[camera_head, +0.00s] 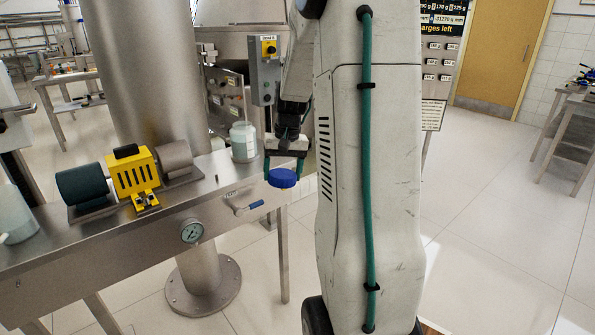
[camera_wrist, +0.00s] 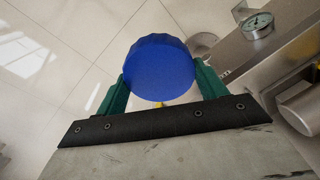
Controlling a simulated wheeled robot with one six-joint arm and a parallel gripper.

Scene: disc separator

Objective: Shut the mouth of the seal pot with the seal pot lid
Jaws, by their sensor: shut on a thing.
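The blue round lid (camera_head: 282,179), with a ridged rim, is held between the two green fingers of my gripper (camera_head: 283,170). In the wrist view the lid (camera_wrist: 160,70) fills the space between the fingers (camera_wrist: 162,86), with its flat face toward the camera. My gripper is shut on the lid and holds it near the right end of the steel bench (camera_head: 165,236). A pale translucent pot (camera_head: 243,143) stands upright on the bench, behind and left of the lid. I cannot tell for sure whether it is the seal pot, nor whether its mouth is open.
A yellow machine (camera_head: 133,173) with a dark drum and a steel drum stands on the bench's left half. A blue-handled valve (camera_head: 250,208) and a gauge (camera_head: 192,231) are on its front. A second pale container (camera_head: 14,222) is at the left edge. A steel column rises behind.

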